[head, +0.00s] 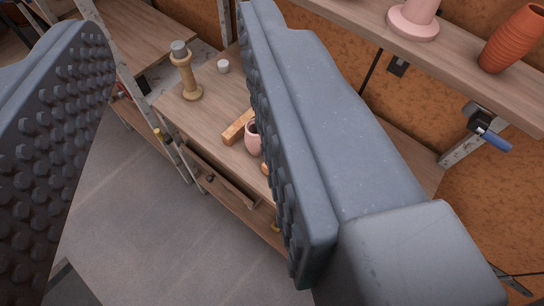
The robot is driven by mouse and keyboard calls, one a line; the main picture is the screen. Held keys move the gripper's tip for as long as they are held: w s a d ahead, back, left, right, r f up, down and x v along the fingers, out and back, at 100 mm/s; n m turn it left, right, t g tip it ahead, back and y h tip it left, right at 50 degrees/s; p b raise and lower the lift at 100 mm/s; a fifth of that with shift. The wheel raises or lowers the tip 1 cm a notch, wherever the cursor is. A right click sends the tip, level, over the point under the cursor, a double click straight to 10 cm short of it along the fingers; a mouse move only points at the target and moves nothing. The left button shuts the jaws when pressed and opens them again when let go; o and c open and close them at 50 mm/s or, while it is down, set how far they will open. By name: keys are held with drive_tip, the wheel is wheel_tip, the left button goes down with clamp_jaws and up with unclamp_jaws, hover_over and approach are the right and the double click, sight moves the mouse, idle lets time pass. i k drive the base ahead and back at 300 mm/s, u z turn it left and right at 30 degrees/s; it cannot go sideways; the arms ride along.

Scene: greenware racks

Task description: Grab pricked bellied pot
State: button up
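My gripper (178,85) is wide open, with its two grey studded fingers at the left and the centre. Nothing is between the fingers except a distant view of the floor and a lower shelf. A small pinkish pot with a dark open mouth (251,137) stands on that shelf, partly hidden behind the right finger. I cannot tell whether its wall is pricked. On the upper shelf at the right, a reddish-orange ridged pot (514,40) stands tilted in the picture, beside a pale pink flared piece (413,20).
The lower wooden shelf (205,115) also carries a tan spool-shaped piece (187,80), a small white cup (223,66) and a wooden block (238,127). Metal rack posts (125,70) stand at the left. A blue-handled clamp (490,135) sticks out at the right. Grey floor (130,220) is open.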

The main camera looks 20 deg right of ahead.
sight(253, 141)
drive_tip(key=u, duration=1.2)
drive_tip(key=k, duration=1)
drive_tip(key=z, duration=1.05)
drive_tip(key=i, duration=1)
drive_tip(key=u, duration=0.05)
